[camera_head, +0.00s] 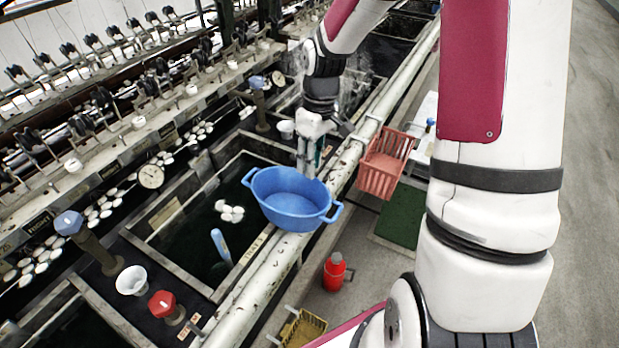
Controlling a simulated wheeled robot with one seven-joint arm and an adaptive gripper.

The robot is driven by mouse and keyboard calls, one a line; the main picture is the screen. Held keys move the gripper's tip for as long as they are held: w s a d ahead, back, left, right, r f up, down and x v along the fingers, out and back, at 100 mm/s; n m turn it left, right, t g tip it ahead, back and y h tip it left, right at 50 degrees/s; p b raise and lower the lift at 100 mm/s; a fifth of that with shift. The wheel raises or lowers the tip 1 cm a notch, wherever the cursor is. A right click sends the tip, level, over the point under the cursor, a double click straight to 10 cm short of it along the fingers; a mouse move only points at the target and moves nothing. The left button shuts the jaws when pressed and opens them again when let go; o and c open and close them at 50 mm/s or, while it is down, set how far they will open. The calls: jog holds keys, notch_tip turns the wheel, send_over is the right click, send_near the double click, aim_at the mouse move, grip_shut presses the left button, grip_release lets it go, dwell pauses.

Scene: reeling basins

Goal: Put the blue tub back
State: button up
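The blue tub (290,187) is an oval basin with a loop handle at each end. It appears upright, over the right edge of a dark water basin (183,240) and the pale pipe alongside. I cannot tell whether it rests there or hangs in the air. My gripper (311,168) points down at the tub's far rim, with its fingertips close to or touching it. The fingertips are partly hidden by the rim, so I cannot tell whether they grip it.
A red slotted basket (384,163) sits right of the pipe (262,287). A red bottle (334,272) and a yellow basket (303,328) are lower down. White cocoons (229,212) and a blue-handled object (220,246) are in the basin. Reeling machinery lines the left; open floor lies right.

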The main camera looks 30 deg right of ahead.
jog(key=s+a+r+m+t+h, duration=0.15)
jog(key=s+r, duration=0.25)
jog(key=r, duration=0.4)
jog(key=s+a+r+m+t+h, duration=0.15)
jog(key=s+r, duration=0.25)
jog(key=r, duration=0.4)
jog(key=s+a+r+m+t, duration=0.1)
jog(key=s+r, duration=0.2)
jog(key=s, duration=0.3)
jog(key=s+a+r+m+t+y, duration=0.1)
jog(key=s+a+r, duration=0.1)
jog(key=s, duration=0.5)
jog(key=shift+s+a+r+t+y, duration=0.2)
jog(key=shift+r+t+y, duration=0.1)
jog(key=shift+r, duration=0.25)
jog(key=shift+o, duration=0.6)
